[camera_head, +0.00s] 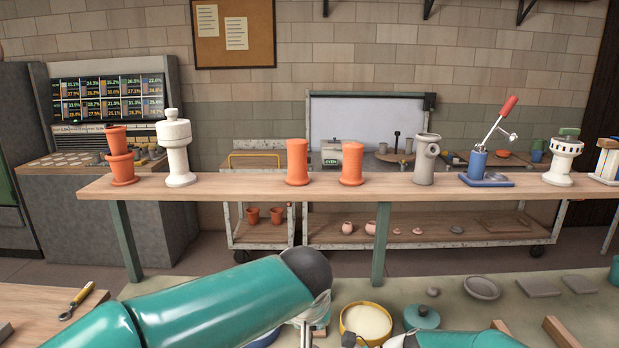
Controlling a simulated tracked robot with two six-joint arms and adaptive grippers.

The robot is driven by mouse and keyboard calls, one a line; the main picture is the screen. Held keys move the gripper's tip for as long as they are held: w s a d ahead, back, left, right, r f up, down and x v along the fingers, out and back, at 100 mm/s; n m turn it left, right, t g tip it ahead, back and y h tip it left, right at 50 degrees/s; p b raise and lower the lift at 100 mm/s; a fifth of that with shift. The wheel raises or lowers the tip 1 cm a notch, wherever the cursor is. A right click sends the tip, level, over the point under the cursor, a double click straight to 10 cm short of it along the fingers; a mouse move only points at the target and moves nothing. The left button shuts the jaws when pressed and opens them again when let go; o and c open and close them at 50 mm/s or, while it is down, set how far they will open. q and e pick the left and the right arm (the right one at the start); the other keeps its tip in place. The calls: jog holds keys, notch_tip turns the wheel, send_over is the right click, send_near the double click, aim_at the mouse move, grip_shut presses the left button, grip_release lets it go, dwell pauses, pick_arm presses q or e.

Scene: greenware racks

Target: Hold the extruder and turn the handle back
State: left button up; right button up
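The extruder (479,163) is a small blue device on a flat blue base, standing on the raised wooden shelf right of centre. Its metal lever slants up to the right and ends in a red handle (508,106). Neither gripper is near it. My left arm crosses the lower middle, and my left gripper (312,322) points down at the bottom edge, mostly hidden by the arm and cut off. My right gripper (372,341) shows only in part at the bottom edge. I cannot see whether either is open or what they touch.
The shelf (240,187) also holds orange cylinders (297,162), a grey vessel (425,160) left of the extruder and a white slotted piece (563,160) right of it. Below are a yellow-rimmed bowl (367,322), a teal lidded pot (421,316) and wooden blocks (561,331).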

jog(key=shift+r, duration=0.1)
dwell(0.3)
jog(key=o, duration=1.4)
pick_arm(q)
jog(key=shift+f+b, duration=0.65)
pick_arm(e)
jog(key=shift+v, duration=4.45)
jog(key=shift+w, duration=0.1)
pick_arm(q)
jog(key=shift+r, duration=0.15)
